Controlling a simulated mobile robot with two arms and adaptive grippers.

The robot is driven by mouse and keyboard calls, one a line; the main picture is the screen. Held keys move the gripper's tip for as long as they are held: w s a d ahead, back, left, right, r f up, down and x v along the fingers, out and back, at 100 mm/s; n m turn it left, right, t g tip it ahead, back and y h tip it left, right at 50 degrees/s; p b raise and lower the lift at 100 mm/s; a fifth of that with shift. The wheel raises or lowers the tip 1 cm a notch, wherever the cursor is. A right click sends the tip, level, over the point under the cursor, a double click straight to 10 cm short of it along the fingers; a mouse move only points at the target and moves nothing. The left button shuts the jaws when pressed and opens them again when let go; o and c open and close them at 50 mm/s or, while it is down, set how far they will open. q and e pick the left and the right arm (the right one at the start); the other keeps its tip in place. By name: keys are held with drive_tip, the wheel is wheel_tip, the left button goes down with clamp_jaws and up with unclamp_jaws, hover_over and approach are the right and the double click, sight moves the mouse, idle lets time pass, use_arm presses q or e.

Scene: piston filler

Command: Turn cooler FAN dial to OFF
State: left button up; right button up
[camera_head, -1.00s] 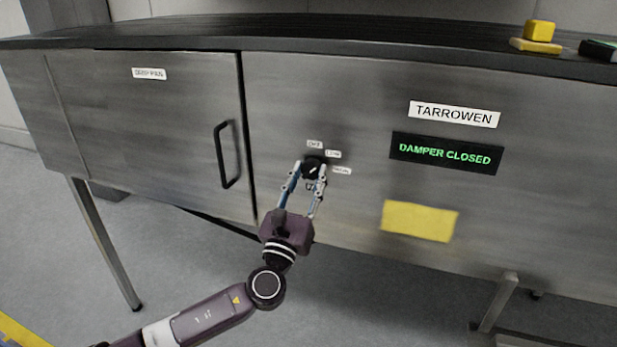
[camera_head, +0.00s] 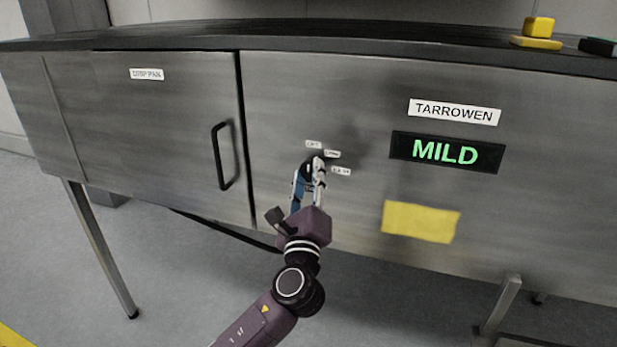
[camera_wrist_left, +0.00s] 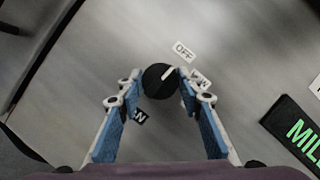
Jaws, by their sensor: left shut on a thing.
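The dial is a round black knob (camera_wrist_left: 159,84) with a white pointer line, set on the steel front panel. In the left wrist view its pointer slants up and right, roughly toward the OFF label (camera_wrist_left: 183,51); the LOW label (camera_wrist_left: 201,79) is partly behind a finger. My left gripper (camera_head: 311,169) is shut on the dial, with one finger on each side; it also shows in the left wrist view (camera_wrist_left: 158,86). In the head view the fingers hide much of the dial. A display (camera_head: 446,152) reads MILD in green. My right gripper is out of view.
A cabinet door with a black handle (camera_head: 226,155) is left of the dial. A TARROWEN label (camera_head: 454,112) and a blank yellow note (camera_head: 420,221) are to the right. A yellow block (camera_head: 539,27) stands on the dark countertop (camera_head: 300,34).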

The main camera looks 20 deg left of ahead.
use_arm(q)
drive_tip(key=shift+n, duration=0.5)
drive_tip(key=o, duration=1.2)
drive_tip(key=shift+c, duration=0.2)
drive_tip(key=v, duration=1.2)
